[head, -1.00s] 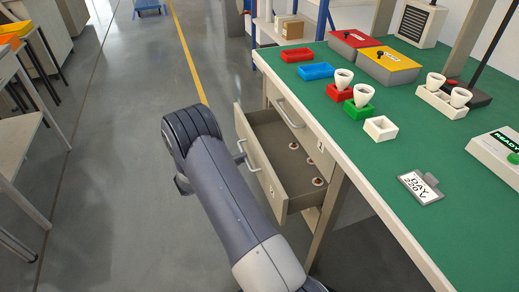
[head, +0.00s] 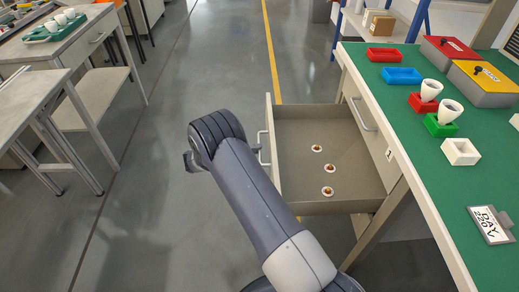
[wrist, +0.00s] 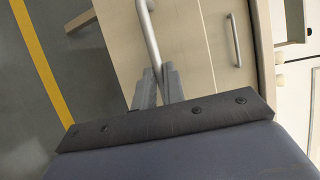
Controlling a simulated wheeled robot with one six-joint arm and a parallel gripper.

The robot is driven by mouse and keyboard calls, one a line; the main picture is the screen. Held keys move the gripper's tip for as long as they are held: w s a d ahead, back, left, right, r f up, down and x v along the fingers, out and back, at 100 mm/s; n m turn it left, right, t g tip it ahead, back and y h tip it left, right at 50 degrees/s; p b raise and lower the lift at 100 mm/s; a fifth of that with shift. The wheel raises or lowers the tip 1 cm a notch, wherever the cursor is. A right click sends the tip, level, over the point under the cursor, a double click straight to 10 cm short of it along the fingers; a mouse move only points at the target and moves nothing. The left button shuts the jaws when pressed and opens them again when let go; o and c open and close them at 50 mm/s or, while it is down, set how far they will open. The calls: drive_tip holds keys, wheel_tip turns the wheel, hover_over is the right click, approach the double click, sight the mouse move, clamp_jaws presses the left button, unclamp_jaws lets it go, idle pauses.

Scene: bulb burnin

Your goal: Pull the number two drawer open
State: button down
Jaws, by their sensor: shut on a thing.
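The open drawer (head: 345,206) sticks out from under the green-topped bench, with its inside in plain view. Several small white round pieces with brown centres lie on its floor. Its bar handle (head: 263,147) is on the left-facing front. In the wrist view the handle (wrist: 148,35) runs down between the fingers of my gripper (wrist: 157,75), which are shut on it. My arm hides part of the drawer front in the head view, and no number shows on it now. A second, closed drawer with its own handle (head: 364,114) sits above.
The green bench top (head: 420,150) holds red, blue, green and white trays, white bulb-like cups, red and yellow boxes and a "DAY 220V" tag (head: 490,224). Grey tables (head: 75,45) stand at the left. The floor aisle (head: 180,130) between is clear.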

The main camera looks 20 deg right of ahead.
drive_tip(key=c, duration=1.5)
unclamp_jaws()
drive_tip(key=p+v, duration=0.1)
drive_tip(key=v, duration=0.9)
drive_tip(key=shift+s+a+p, duration=0.15)
drive_tip(key=shift+a+p, duration=0.15)
drive_tip(key=shift+a, duration=0.1)
drive_tip(key=x, duration=0.6)
drive_tip(key=b+x, duration=0.1)
drive_tip(key=x, duration=0.5)
drive_tip(key=shift+s+d+r+b, duration=0.2)
drive_tip(key=shift+d+b, duration=0.1)
drive_tip(key=shift+d, duration=0.05)
drive_tip(key=shift+a, duration=0.1)
